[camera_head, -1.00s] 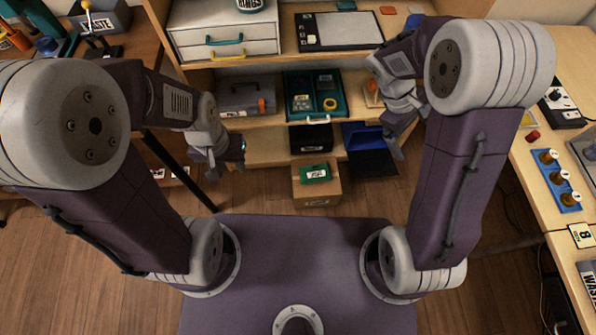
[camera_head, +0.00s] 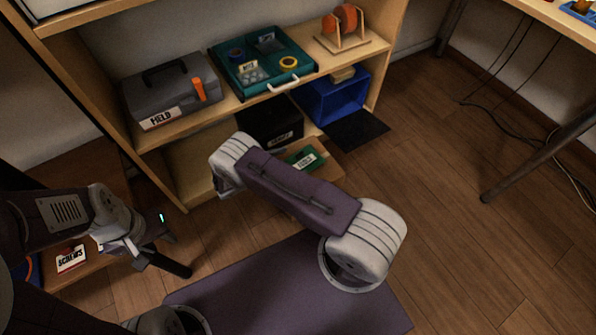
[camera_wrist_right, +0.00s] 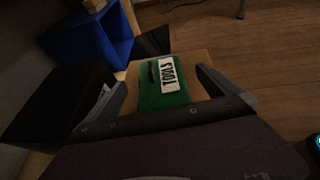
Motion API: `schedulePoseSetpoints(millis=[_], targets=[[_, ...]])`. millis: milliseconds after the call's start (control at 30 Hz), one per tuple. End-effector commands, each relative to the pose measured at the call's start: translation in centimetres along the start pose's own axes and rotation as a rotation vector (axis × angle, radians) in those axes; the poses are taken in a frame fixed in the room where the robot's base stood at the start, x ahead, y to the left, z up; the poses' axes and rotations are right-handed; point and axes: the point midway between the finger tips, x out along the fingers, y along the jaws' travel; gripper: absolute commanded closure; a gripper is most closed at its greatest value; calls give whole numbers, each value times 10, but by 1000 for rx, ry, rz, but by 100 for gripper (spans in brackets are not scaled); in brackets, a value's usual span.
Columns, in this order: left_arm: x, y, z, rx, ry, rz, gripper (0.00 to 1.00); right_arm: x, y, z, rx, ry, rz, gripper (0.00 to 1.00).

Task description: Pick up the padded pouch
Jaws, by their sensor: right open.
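The padded pouch (camera_head: 307,162) is green with a white TOOLS label and lies on top of a cardboard box on the floor, partly hidden by my right arm in the head view. It also shows in the right wrist view (camera_wrist_right: 165,93), framed between the fingers. My right gripper (camera_wrist_right: 163,78) is open and empty, its fingers on either side of the pouch in that picture; contact cannot be told. In the head view my right gripper is hidden by its arm. My left gripper (camera_head: 155,249) is far left of the pouch, its jaw opening unclear.
The cardboard box (camera_head: 325,171) stands before the low shelf. A black bin (camera_head: 268,125) and a blue bin (camera_head: 335,98) sit beside it, with a dark mat (camera_head: 357,130) on the floor. Above are a grey toolbox (camera_head: 172,92) and teal tray (camera_head: 262,62). Floor to the right is clear.

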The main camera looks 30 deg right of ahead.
Motion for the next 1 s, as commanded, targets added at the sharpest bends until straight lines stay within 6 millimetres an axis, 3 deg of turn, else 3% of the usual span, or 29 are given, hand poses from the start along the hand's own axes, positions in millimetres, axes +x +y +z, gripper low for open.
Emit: schedulePoseSetpoints(millis=[133, 333, 467, 600, 700, 1000], targets=[[2, 0, 0, 0, 1, 0, 64, 6, 0, 1, 1, 0, -4, 0], [22, 0, 2, 0, 0, 0, 64, 37, 0, -1, 2, 1, -5, 0], [24, 0, 2, 0, 0, 0, 64, 42, 0, 1, 3, 1, -3, 0], [50, -1, 5, 0, 0, 0, 64, 69, 4, -2, 5, 1, -5, 0], [57, -1, 6, 0, 0, 0, 64, 84, 4, 1, 4, 2, -5, 0], [57, -1, 6, 0, 0, 0, 64, 90, 4, 6, 1, 1, -2, 0]])
